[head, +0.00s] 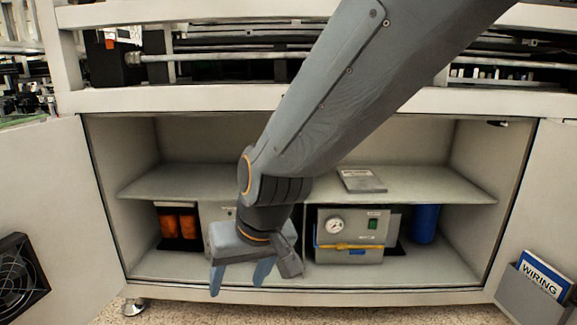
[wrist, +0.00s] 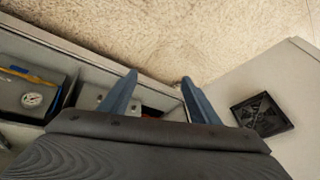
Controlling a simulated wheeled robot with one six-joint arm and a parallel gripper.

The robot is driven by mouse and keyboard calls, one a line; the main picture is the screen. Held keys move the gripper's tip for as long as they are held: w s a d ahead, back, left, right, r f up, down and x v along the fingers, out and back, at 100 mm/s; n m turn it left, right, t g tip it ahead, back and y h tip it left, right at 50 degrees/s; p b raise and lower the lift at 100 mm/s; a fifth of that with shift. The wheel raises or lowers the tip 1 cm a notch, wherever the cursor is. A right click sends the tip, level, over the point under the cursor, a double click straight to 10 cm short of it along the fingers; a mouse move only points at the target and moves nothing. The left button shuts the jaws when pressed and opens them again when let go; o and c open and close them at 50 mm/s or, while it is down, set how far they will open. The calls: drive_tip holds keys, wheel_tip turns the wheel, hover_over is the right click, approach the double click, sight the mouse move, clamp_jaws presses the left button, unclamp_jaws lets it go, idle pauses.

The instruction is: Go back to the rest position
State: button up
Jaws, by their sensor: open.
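My gripper (head: 238,283) hangs from my grey arm in front of the open cabinet, low and left of the middle in the head view. Its blue-grey fingers point down and stand apart, with nothing between them. In the wrist view the two fingers of my gripper (wrist: 157,88) show apart, with the cabinet's lower front edge and the floor beyond. My arm hides part of the cabinet's shelf and inside.
The cabinet's shelf (head: 430,182) bears a grey flat item (head: 362,180). Below stand a gauge box (head: 348,245), a blue cylinder (head: 425,223) and orange parts (head: 179,222). Open doors flank it, with a fan (head: 20,275) left and a wiring booklet (head: 545,272) right. Speckled floor (wrist: 170,35) is clear.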

drive_tip(key=s+d+r+g+h, duration=0.1)
drive_tip(key=s+d+g, duration=0.1)
drive_tip(key=s+d, duration=0.35)
drive_tip(key=s+d+g+h, duration=0.1)
drive_tip(key=s+d, duration=0.2)
drive_tip(key=s, duration=0.5)
drive_tip(key=d+r+m+p, duration=0.2)
drive_tip(key=d+r+p, duration=0.8)
drive_tip(key=p, duration=0.7)
drive_tip(key=d+r+m+h+p, duration=0.1)
drive_tip(key=d+r+m+p, duration=0.2)
drive_tip(key=d+r+p, duration=0.7)
wheel_tip(320, 180, up, 6)
drive_tip(key=p, duration=0.7)
drive_tip(key=shift+h, duration=0.3)
